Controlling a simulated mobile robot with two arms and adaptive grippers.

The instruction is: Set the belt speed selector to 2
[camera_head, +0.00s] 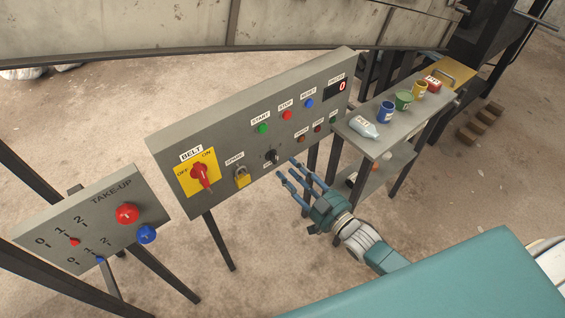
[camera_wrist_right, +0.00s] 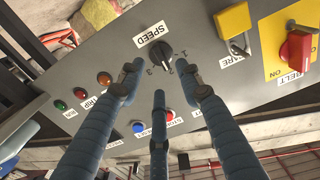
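The belt speed selector is a dark round knob (camera_head: 271,156) low on the grey control panel (camera_head: 235,125). In the right wrist view the knob (camera_wrist_right: 161,52) sits beside the SPEED label, with small position numbers around it. My right gripper (camera_head: 287,172) is in front of the panel, just below and right of the knob. In the wrist view its three blue fingers (camera_wrist_right: 163,84) are spread, with nothing between them; they appear apart from the knob. My left gripper is in neither view.
A red BELT switch (camera_head: 201,176) and yellow padlock (camera_head: 242,177) are left of the knob. START, STOP and RESET buttons (camera_head: 286,115) and a display reading 0 (camera_head: 342,86) are above. The take-up panel (camera_head: 95,220) stands left; a shelf with cups and a bottle (camera_head: 364,127) stands right.

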